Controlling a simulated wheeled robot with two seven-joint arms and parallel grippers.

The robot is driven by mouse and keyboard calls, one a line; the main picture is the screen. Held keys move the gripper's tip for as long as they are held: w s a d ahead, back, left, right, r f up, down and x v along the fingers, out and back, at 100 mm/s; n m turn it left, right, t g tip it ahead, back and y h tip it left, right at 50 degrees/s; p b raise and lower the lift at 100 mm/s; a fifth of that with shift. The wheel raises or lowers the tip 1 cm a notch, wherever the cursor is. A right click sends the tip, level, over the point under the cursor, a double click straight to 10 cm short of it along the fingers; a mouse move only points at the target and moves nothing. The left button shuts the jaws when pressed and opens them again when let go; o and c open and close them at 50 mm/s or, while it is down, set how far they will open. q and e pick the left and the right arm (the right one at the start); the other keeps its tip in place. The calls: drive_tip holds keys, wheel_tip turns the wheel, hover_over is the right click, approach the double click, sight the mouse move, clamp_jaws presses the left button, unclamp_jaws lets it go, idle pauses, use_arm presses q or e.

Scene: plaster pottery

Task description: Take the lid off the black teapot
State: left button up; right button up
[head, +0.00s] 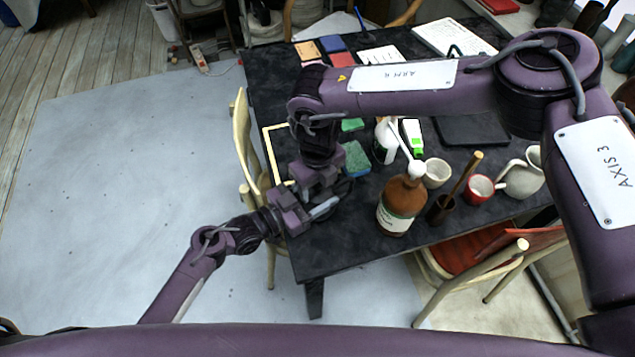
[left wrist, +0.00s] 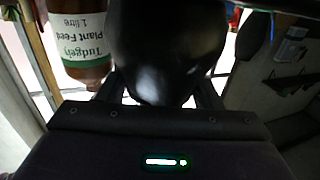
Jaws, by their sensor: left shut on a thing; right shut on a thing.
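The black teapot (head: 345,187) is mostly hidden behind my two grippers at the near left corner of the dark table. In the left wrist view its glossy dark rounded body (left wrist: 165,50) fills the top middle, between the fingers. My left gripper (head: 322,209) comes in low from the left and is shut on the teapot; it also shows in the left wrist view (left wrist: 158,92). My right gripper (head: 322,180) reaches down from above at the teapot's top, shut on what seems to be the lid. The lid itself is hidden, and I cannot tell whether it is seated or raised.
A brown plant feed bottle (head: 398,205) stands close right of the teapot, also in the left wrist view (left wrist: 85,40). A green-blue sponge (head: 356,158) lies behind. A white cup (head: 436,173), red mug (head: 480,188) and pale jug (head: 522,177) stand further right. A chair (head: 245,150) stands left.

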drive_tip(key=shift+r, duration=0.2)
idle(0.3)
drive_tip(key=shift+r, duration=0.95)
drive_tip(key=shift+r, duration=2)
use_arm(q)
drive_tip(key=o, duration=1.4)
drive_tip(key=shift+o, duration=0.2)
drive_tip(key=shift+a, duration=0.1)
drive_tip(key=b+v, duration=0.1)
drive_tip(key=v, duration=1.1)
use_arm(e)
drive_tip(key=shift+f, duration=0.75)
